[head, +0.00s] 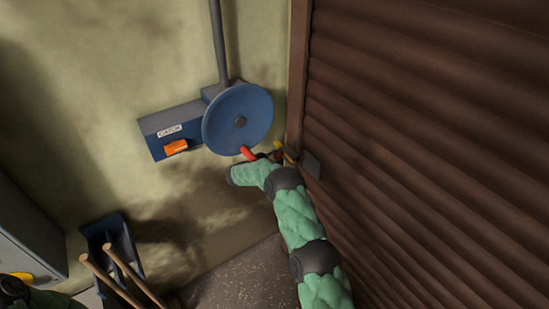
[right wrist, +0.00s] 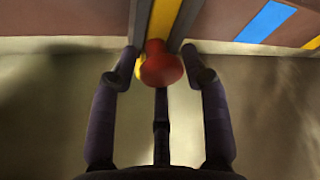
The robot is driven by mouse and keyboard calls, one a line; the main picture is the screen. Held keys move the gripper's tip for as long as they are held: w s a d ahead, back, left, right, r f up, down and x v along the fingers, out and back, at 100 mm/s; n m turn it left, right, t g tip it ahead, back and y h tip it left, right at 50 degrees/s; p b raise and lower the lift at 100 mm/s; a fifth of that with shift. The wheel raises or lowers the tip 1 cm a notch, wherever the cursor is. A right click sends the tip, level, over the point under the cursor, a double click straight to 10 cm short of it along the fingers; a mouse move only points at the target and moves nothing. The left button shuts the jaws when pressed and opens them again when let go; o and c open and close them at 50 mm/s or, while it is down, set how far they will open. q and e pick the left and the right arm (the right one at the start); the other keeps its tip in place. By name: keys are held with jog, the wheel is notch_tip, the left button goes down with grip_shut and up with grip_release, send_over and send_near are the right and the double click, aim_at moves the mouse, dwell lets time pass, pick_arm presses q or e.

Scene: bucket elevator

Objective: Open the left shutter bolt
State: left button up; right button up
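The left shutter bolt shows in the right wrist view as a red knob (right wrist: 162,66) in front of a yellow strip (right wrist: 166,18) between dark rails. In the head view, a small yellow part (head: 279,145) shows at the lower left edge of the brown shutter (head: 420,130). My right gripper (right wrist: 156,78) is open, with one finger on each side of the red knob. Small gaps seem to remain on both sides. In the head view, my right arm hides most of the gripper and bolt. My left gripper is not in view; only part of my left arm shows at bottom left.
A blue wheel (head: 238,112) with a red handle (head: 249,153) is close above my right wrist. A grey cabinet (head: 25,235) and a blue bin (head: 110,232) with wooden handles stand lower left.

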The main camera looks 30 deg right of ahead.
jog(key=shift+o, duration=0.3)
jog(key=shift+a, duration=0.15)
jog(key=v, duration=1.1)
jog(key=shift+s+a, duration=0.15)
jog(key=shift+a, duration=0.15)
jog(key=shift+r, duration=0.1)
